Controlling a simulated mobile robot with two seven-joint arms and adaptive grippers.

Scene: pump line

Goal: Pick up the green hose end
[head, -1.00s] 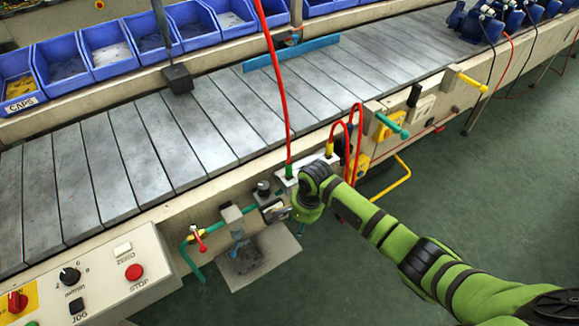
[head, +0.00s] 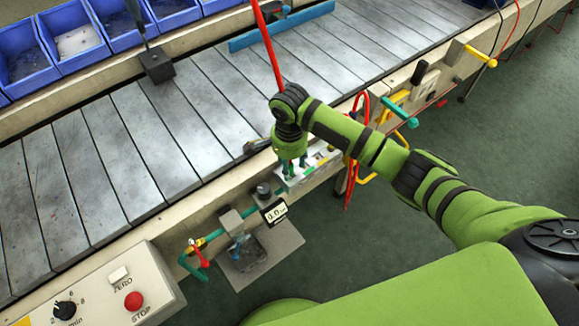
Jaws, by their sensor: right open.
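My right gripper (head: 292,168) points down over the pale holder strip (head: 308,171) on the conveyor's front edge. Its fingers are apart, on either side of the spot where the green hose end sits. The green hose end itself is hidden or cannot be told from my green fingers. A taut red hose (head: 268,45) comes down from above and passes behind my wrist. My left gripper is not in view.
Looped red hoses (head: 360,112) hang just right of my gripper. A small display (head: 275,211), a red-handled valve (head: 199,253) on green pipe and a control box (head: 105,285) lie to the left. Slatted conveyor (head: 190,110) is mostly clear.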

